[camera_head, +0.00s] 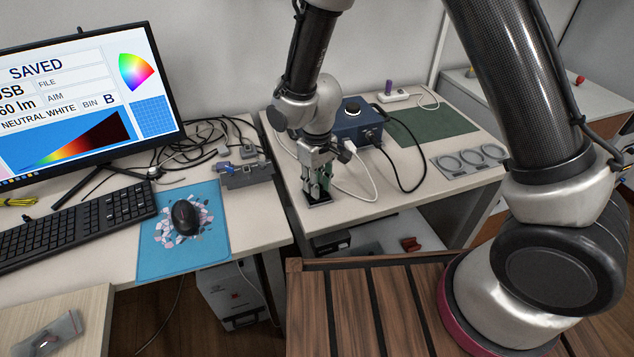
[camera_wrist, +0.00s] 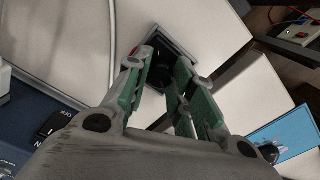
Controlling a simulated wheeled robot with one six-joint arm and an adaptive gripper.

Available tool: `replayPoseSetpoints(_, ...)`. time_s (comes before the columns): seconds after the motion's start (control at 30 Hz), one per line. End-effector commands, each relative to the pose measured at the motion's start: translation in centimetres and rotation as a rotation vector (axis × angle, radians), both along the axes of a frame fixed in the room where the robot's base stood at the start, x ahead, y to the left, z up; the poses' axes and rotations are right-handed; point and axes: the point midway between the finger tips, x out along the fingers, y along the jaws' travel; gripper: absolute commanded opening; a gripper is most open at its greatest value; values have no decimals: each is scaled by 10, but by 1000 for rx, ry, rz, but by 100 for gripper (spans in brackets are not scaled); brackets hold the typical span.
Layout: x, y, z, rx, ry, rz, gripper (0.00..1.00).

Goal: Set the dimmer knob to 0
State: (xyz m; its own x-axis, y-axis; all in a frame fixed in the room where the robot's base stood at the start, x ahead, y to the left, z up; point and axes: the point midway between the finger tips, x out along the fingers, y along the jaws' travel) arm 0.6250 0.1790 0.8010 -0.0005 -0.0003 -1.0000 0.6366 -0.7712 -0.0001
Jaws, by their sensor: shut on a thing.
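The dimmer is a small dark square unit (camera_head: 319,203) with a light rim, on the bench near its front edge. In the wrist view its plate (camera_wrist: 178,42) lies beyond my fingertips. A round black part, seemingly the dimmer knob (camera_wrist: 160,82), shows between the green-padded fingers. My gripper (camera_head: 318,190) points down over the dimmer, its fingers closed around the knob; it also shows in the wrist view (camera_wrist: 163,77). The knob is hidden by the fingers in the head view. Its scale and pointer cannot be read.
A blue box (camera_head: 352,124) with a round black top part and cables stands behind my gripper. A white cable (camera_head: 373,180) curves close by on the right. A green mat (camera_head: 432,128) and a grey plate with rings (camera_head: 468,160) lie further right. A monitor (camera_head: 80,90) stands left.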

Motion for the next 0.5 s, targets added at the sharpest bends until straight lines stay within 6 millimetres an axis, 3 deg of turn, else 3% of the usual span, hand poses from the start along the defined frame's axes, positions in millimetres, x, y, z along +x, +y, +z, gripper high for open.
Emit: replayPoseSetpoints(0.5, 1, 0, 0, 2, -1, 488, 0)
